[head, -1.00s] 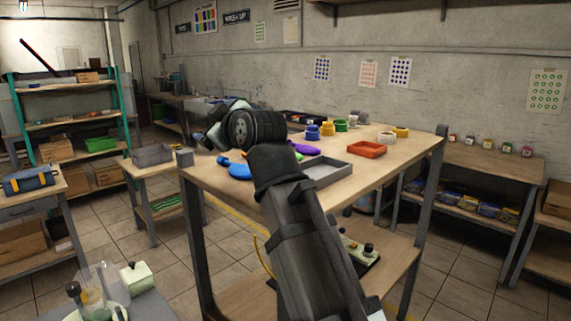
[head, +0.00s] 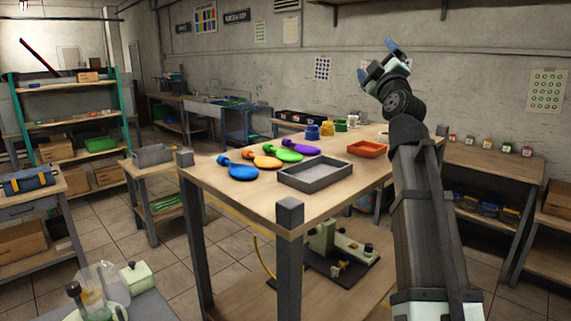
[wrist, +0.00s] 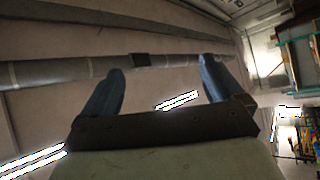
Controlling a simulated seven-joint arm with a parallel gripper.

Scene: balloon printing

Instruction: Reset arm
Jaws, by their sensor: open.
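My gripper (head: 378,58) is raised above the right side of the wooden table and points up. In the wrist view (wrist: 160,85) its two blue fingers stand wide apart with nothing between them. My gripper touches nothing. My arm rises from the bottom right of the head view and hides part of the table's right end.
On the table (head: 215,178) lie blue (head: 243,172), orange (head: 265,161), green (head: 289,155) and purple (head: 304,147) balloons. A grey tray (head: 316,174), an orange tray (head: 367,149) and several paint pots (head: 327,129) stand there too. A green device (head: 340,245) sits on the lower shelf.

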